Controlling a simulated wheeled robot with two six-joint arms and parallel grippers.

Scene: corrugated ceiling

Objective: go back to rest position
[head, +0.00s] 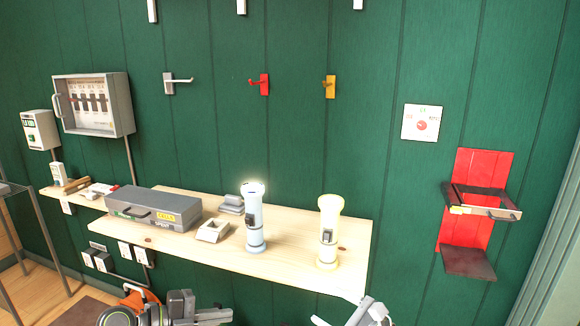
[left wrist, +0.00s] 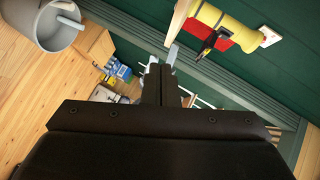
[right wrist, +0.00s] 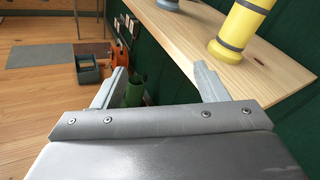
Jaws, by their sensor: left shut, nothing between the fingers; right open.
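My left gripper (head: 226,314) is at the bottom of the head view, below the front of the wooden shelf (head: 290,262). In the left wrist view its dark fingers (left wrist: 161,70) are together with nothing between them. My right gripper (head: 343,312) is at the bottom edge of the head view, just below the shelf's front right corner. In the right wrist view its silver fingers (right wrist: 160,72) are spread and empty. The shelf edge lies beyond the right finger, and a yellow flashlight (right wrist: 242,28) stands on it.
On the shelf stand a pale blue flashlight (head: 255,225), the yellow flashlight (head: 328,230), a grey toolbox (head: 153,207) and a small open tray (head: 213,230). A red wall holder (head: 465,232) is at right. A grey bucket (left wrist: 56,28) shows in the left wrist view.

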